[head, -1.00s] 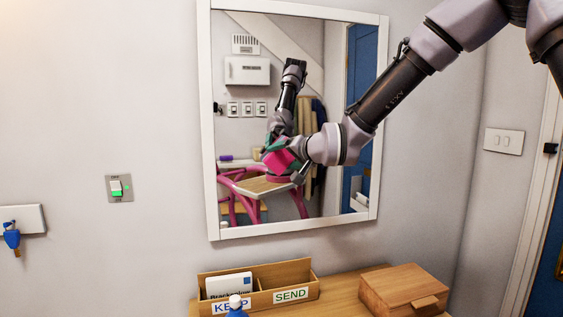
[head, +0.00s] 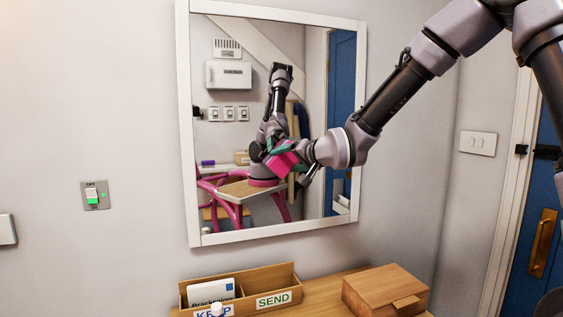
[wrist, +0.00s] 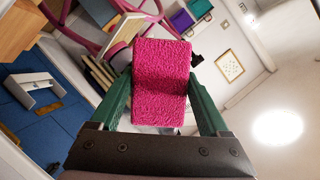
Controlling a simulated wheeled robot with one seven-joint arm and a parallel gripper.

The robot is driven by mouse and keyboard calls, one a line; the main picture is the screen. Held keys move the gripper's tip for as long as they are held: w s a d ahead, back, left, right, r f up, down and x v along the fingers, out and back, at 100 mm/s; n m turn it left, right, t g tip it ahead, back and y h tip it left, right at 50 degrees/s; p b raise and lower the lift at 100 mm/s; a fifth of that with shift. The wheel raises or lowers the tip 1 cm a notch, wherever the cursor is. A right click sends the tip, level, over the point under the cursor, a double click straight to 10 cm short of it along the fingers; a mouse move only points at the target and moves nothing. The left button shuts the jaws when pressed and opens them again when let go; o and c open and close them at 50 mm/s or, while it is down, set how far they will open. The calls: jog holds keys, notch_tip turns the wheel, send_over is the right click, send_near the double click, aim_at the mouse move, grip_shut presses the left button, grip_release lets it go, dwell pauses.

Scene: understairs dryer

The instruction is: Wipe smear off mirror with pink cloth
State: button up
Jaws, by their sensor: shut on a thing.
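The mirror (head: 232,150) in a white frame hangs on the wall in the head view, partly covered by my arm. My gripper (head: 290,154) is in front of its lower right half. The gripper is shut on the pink cloth (head: 281,165), a thick, bright pink pad. In the wrist view the cloth (wrist: 161,72) sits squarely between the green fingers (wrist: 165,100). I cannot tell whether the cloth touches the glass. The glass reflects part of my arm and a pink-framed piece of furniture. I cannot make out a smear on the visible glass.
Below the mirror a wooden table holds a letter tray (head: 255,283) marked KEEP and SEND and a wooden box (head: 385,290). A switch with a green light (head: 95,196) is on the wall at left. A blue door (head: 540,190) stands at right.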

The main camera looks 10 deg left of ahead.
aim_at(256, 155)
jog(key=shift+w+d+r, duration=1.2)
jog(key=shift+w+d, duration=1.6)
jog(key=shift+d, duration=1.65)
jog(key=shift+s+a, duration=1.55)
jog(key=shift+a, duration=0.95)
jog(key=shift+s+a, duration=1.5)
jog(key=shift+a, duration=1)
jog(key=shift+s+a, duration=1.55)
jog(key=shift+a, duration=0.95)
jog(key=shift+s+d, duration=0.1)
jog(key=shift+s+d, duration=0.5)
jog(key=shift+s, duration=0.35)
jog(key=shift+s+d, duration=0.55)
jog(key=shift+s, duration=0.25)
jog(key=shift+s+d, duration=0.5)
jog(key=shift+s, duration=0.35)
jog(key=shift+s+d, duration=0.4)
jog(key=shift+s, duration=0.25)
jog(key=shift+s+d, duration=0.35)
jog(key=shift+s, duration=0.25)
